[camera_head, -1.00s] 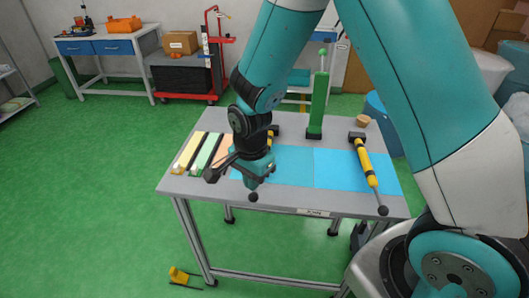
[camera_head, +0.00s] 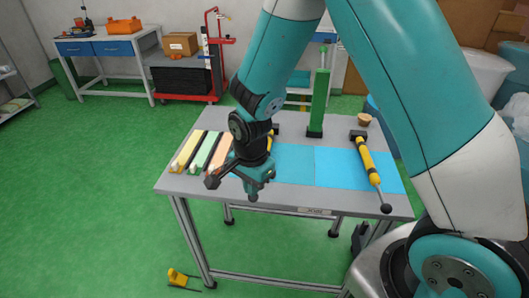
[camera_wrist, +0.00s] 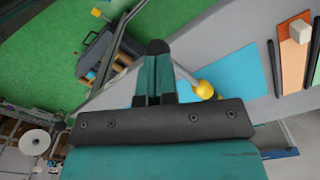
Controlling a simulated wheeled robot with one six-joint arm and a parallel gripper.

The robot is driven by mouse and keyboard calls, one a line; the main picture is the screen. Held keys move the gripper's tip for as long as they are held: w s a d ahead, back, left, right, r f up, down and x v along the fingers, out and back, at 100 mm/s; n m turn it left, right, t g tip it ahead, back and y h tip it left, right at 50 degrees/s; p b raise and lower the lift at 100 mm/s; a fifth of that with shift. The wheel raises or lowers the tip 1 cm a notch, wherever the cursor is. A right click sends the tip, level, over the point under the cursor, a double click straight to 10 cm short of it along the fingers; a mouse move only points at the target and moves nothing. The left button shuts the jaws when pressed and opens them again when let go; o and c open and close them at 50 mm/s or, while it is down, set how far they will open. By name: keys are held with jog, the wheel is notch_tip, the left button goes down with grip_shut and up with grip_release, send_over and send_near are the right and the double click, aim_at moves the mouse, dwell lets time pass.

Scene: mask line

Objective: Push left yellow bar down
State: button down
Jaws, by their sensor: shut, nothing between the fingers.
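My gripper (camera_head: 254,190) is over the front left part of the table, with its fingers together and nothing between them. It hides most of the left yellow bar (camera_head: 269,144); a sliver of yellow shows behind my wrist. A small dark ball just below my fingertips looks like that bar's end; I cannot tell whether they touch. In the wrist view my shut gripper (camera_wrist: 157,60) has a rounded yellow part (camera_wrist: 204,90) close to its right; I cannot tell which bar it belongs to. The right yellow bar (camera_head: 367,160) slopes toward the front edge and ends in a dark ball.
The grey table (camera_head: 290,205) carries blue sheets (camera_head: 335,168), a tall green post (camera_head: 319,105) behind, and yellow (camera_head: 188,150), green and peach strips at left. A small brown round piece (camera_head: 364,120) sits at the back right.

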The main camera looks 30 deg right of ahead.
jog(key=shift+f+b, duration=0.8)
jog(key=shift+f, duration=0.5)
notch_tip(320, 180, up, 8)
jog(key=p, duration=0.7)
jog(key=shift+r, duration=0.15)
jog(key=shift+a+r, duration=0.1)
jog(key=shift+r, duration=0.15)
jog(key=s+a+r+n+y, duration=0.2)
jog(key=s+r+n, duration=0.7)
jog(key=r+n, duration=0.1)
jog(key=s+a+r+n+y, duration=0.2)
jog(key=s+r+n, duration=0.7)
jog(key=n, duration=0.1)
jog(key=shift+s+a+r+b, duration=0.3)
jog(key=shift+r+b, duration=0.05)
jog(key=shift+b, duration=0.1)
